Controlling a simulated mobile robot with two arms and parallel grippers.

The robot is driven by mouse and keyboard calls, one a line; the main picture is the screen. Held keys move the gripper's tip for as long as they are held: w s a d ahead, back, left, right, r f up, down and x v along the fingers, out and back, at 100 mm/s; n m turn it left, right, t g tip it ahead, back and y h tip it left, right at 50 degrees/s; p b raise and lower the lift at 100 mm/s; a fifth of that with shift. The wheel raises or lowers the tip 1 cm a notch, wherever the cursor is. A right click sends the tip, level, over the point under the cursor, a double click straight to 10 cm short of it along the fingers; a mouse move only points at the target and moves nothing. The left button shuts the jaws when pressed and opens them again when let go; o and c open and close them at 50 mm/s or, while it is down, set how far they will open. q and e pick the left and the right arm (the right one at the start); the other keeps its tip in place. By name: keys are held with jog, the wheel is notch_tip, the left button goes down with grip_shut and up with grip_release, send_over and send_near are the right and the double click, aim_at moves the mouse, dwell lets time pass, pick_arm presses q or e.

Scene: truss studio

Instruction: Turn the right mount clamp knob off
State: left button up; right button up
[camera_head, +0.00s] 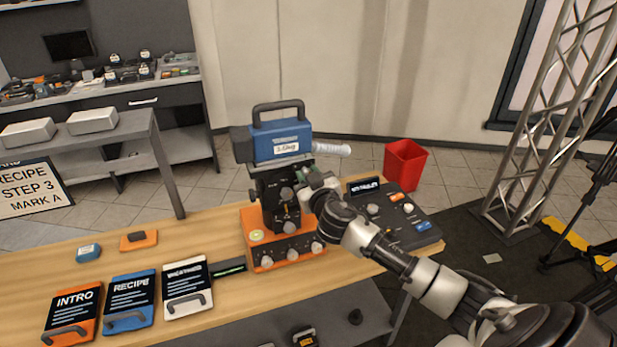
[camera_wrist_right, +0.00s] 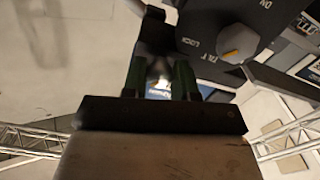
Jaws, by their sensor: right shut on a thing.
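The blue and dark camera (camera_head: 282,140) stands on a black mount (camera_head: 265,188) above an orange base (camera_head: 262,248) on the wooden table. My right gripper (camera_head: 310,186) is at the mount's upper right side, just below the camera. It is shut on the right mount clamp knob, which its fingers mostly hide. In the wrist view the two green fingers (camera_wrist_right: 161,80) are close together, with a small bright part between them. My left gripper is out of view.
Several grey knobs, such as the front right one (camera_head: 317,246), line the orange base. A black control panel (camera_head: 424,232) stands right of the mount. A red bin (camera_head: 404,165) and truss (camera_head: 540,140) stand behind.

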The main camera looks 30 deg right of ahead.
jog(key=shift+n+p, duration=1.15)
jog(key=shift+n, duration=6.45)
jog(key=o, duration=0.9)
